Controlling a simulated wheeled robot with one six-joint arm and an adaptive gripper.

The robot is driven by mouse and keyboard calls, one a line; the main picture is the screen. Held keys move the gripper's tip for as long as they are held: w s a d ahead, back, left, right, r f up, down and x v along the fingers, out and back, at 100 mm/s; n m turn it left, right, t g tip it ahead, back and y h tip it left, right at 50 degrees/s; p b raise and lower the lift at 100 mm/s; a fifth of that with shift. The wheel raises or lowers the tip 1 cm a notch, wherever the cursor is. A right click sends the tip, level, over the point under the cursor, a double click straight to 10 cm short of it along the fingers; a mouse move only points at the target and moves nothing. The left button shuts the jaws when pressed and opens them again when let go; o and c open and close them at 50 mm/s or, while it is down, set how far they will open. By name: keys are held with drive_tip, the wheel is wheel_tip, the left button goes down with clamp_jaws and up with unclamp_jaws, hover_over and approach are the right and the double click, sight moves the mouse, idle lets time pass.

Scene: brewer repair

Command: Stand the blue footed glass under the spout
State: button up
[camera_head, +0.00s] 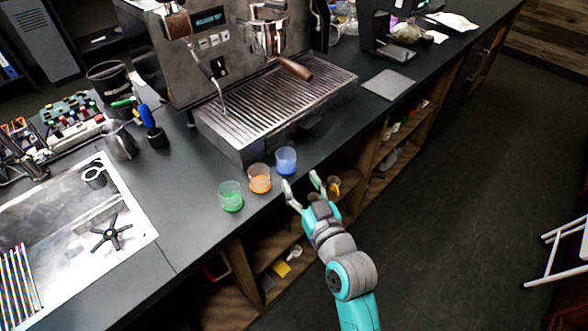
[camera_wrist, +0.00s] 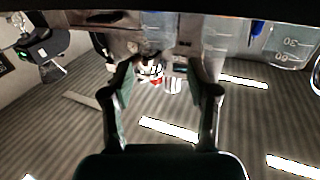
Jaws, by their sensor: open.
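The blue glass (camera_head: 286,160) stands upright on the dark counter, in front of the coffee machine's drip tray (camera_head: 270,105). It is rightmost in a row with an orange glass (camera_head: 259,178) and a green glass (camera_head: 231,196). The machine's brewing head (camera_head: 267,35), with a brown-handled portafilter (camera_head: 295,68), is above the tray; its spout is too small to make out. My gripper (camera_head: 301,180) is open and empty by the counter's front edge, just right of and nearer than the blue glass.
A steam wand (camera_head: 218,95) hangs left of the brewing head. A flat grey plate (camera_head: 389,84) lies right of the tray. A steel pitcher (camera_head: 120,140) and a sink (camera_head: 90,240) are at left. Open shelves (camera_head: 285,262) are below the counter.

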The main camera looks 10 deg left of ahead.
drive_tip(key=shift+v, duration=1.4)
drive_tip(key=s+d+f+m+h, duration=0.2)
drive_tip(key=s+d+f+h, duration=0.1)
drive_tip(key=s+d+f, duration=0.45)
drive_tip(key=s+d+f+m+h, duration=0.2)
drive_tip(key=s+d+f+h, duration=0.15)
drive_tip(key=s+d, duration=0.6)
drive_tip(key=s+d+r+m+h, duration=0.1)
drive_tip(key=s+d, duration=0.1)
drive_tip(key=s, duration=0.9)
drive_tip(key=s+d+r+m+h, duration=0.1)
drive_tip(key=s+d, duration=0.1)
drive_tip(key=s, duration=0.9)
drive_tip(key=shift+r+g, duration=0.3)
drive_tip(key=shift+g, duration=0.1)
drive_tip(key=shift+h, duration=0.25)
